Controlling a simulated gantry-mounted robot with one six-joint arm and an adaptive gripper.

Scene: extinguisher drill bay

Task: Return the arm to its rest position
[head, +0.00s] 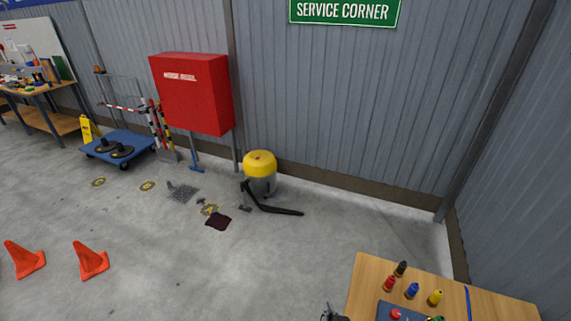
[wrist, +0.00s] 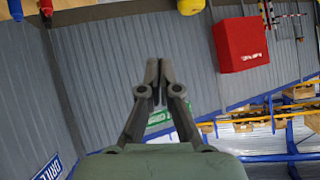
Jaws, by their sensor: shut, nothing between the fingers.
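My gripper (wrist: 159,72) shows in the wrist view with its two fingers together and nothing between them. In that view it points at the grey corrugated wall, and the scene appears tilted and upside down. In the head view only a small dark part of my gripper (head: 333,315) shows at the bottom edge, left of a wooden table (head: 362,285).
Several small coloured bottles, one of them red (head: 389,284), stand on the table around a dark blue tray (head: 384,309).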

